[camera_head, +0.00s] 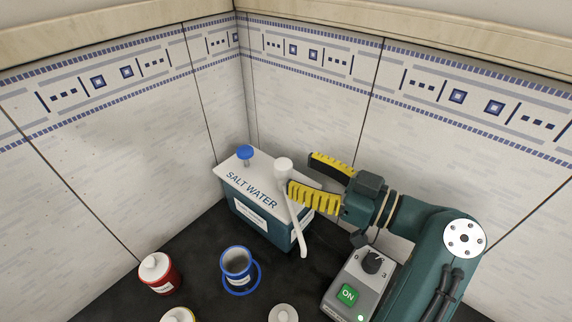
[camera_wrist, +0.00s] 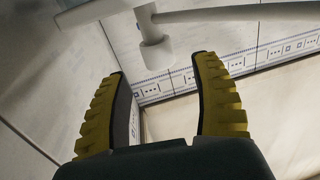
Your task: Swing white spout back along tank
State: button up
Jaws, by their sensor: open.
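The tank (camera_head: 236,180), labelled SALT WATER, has a white lid, a dark teal body and a blue knob. Its white spout (camera_head: 297,228) has a round cap on the lid's right side, and its tube slants down over the tank's near right edge. My gripper (camera_head: 301,176) is open and empty at the tank's right, its yellow ribbed fingers pointing left toward the spout cap.
A blue cup (camera_head: 236,262) stands in front of the tank, and a red bottle (camera_head: 160,274) stands left of it. A grey control box (camera_head: 350,285) with a dial and green ON button is at front right. Tiled walls (camera_head: 110,130) close in behind.

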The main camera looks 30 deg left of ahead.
jog(key=d, duration=0.7)
jog(key=shift+s, duration=0.2)
